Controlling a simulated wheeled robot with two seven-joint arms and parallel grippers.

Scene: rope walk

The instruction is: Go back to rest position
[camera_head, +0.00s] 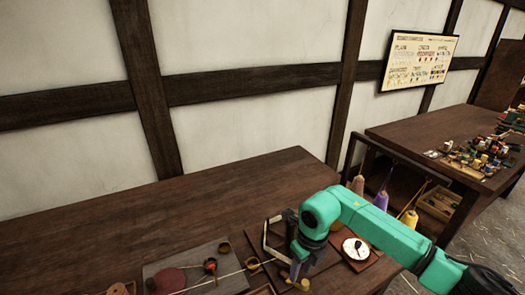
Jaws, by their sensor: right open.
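My right arm comes in from the right in green and black, bent over the near part of the dark wooden table (150,225). My right gripper (289,272) is open and points down over the table near the bottom edge of the picture. I see nothing held in it, but its fingertips are partly hidden by the wrist and small items. My left gripper is not in view.
Beside the gripper lie a grey board (232,281) with cord and small pieces, and a white round dial (355,249). Cones of yarn (381,200) stand right of the table. A second table (420,135) holds many spools. The table's back left is clear.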

